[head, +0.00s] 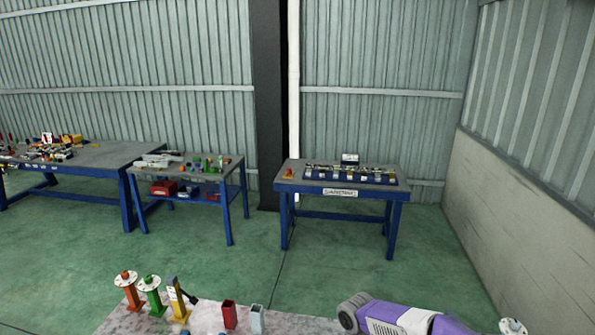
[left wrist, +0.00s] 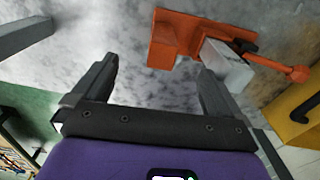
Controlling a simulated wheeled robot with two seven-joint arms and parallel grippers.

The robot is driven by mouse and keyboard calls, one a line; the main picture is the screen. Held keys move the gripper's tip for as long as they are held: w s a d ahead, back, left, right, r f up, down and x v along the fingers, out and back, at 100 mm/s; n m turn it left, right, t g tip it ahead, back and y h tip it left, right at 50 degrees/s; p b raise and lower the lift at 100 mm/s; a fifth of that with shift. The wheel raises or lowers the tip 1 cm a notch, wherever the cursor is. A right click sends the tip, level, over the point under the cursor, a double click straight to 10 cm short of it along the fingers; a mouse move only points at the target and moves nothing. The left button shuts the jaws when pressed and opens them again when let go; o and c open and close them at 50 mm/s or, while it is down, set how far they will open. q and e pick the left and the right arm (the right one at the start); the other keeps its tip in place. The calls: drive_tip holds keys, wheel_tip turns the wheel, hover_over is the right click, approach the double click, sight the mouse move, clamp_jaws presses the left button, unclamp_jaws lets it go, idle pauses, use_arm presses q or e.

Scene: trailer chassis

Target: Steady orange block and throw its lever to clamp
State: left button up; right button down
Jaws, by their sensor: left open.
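In the left wrist view the orange block (left wrist: 178,36) sits on a mottled grey surface, above and right of centre. An orange lever arm with a rounded knob (left wrist: 298,74) extends from its assembly to the right. A light grey block-shaped part (left wrist: 228,66) lies between the orange block and the lever, close to the right finger. My left gripper (left wrist: 155,75) is open, with its fingers spread and nothing between them. The right fingertip overlaps the grey part in the picture; contact cannot be told. I cannot pick out this block for certain in the head view.
The near grey table (head: 110,324) holds an orange stand (head: 132,294), a green stand (head: 154,298), a yellow stand (head: 178,300), a red block (head: 229,315) and a grey block (head: 257,318). A yellow piece (left wrist: 295,108) stands right of the gripper. Blue-legged workbenches stand beyond open green floor.

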use_arm(q)
drive_tip(key=shift+r, duration=0.1)
wheel_tip(320, 180, up, 12)
idle(0.5)
